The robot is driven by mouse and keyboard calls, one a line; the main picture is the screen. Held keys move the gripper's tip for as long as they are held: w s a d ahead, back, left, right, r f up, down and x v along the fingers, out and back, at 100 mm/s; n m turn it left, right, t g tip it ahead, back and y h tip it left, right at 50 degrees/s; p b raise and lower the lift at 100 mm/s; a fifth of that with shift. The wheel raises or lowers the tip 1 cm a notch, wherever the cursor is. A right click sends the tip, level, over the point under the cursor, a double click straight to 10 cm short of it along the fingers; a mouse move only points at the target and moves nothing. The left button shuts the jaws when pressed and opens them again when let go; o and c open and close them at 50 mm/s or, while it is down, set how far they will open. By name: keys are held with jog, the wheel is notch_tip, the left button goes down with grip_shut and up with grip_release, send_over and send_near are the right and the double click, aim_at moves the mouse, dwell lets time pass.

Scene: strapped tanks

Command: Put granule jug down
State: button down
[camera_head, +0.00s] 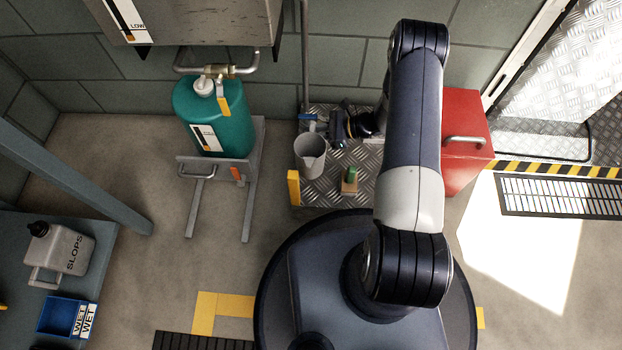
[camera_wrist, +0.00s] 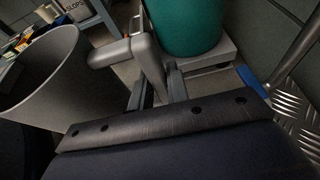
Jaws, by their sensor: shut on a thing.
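The grey granule jug (camera_head: 310,158) is upright over the left part of a tread-plate platform (camera_head: 325,190) in the head view. I cannot tell whether its base touches the plate. In the wrist view the jug (camera_wrist: 35,85) fills the left side, its open mouth up, and its handle (camera_wrist: 125,52) reaches toward my fingers. My gripper (camera_head: 322,127) is at the jug's upper right in the head view. In the wrist view my gripper (camera_wrist: 158,88) is shut on the handle. The jug looks empty inside as far as I see.
A teal tank (camera_head: 225,130) stands on a grey stand left of the platform. A small wooden block with a green top (camera_head: 350,180) sits right of the jug. A red cabinet (camera_head: 466,140) is further right. A yellow post (camera_head: 293,188) marks the platform's front-left corner.

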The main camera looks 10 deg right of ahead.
notch_tip(320, 180, down, 10)
jog(key=b, duration=0.4)
jog(key=shift+s+f, duration=0.1)
jog(key=shift+f+b, duration=0.15)
jog(key=shift+b, duration=0.15)
jog(key=c, duration=1.4)
grip_release()
jog(key=shift+o, duration=0.2)
jog(key=shift+r, duration=0.25)
jog(key=p+v, duration=0.2)
jog(key=v, duration=0.5)
jog(key=shift+d+p, duration=0.2)
jog(key=shift+p, duration=0.15)
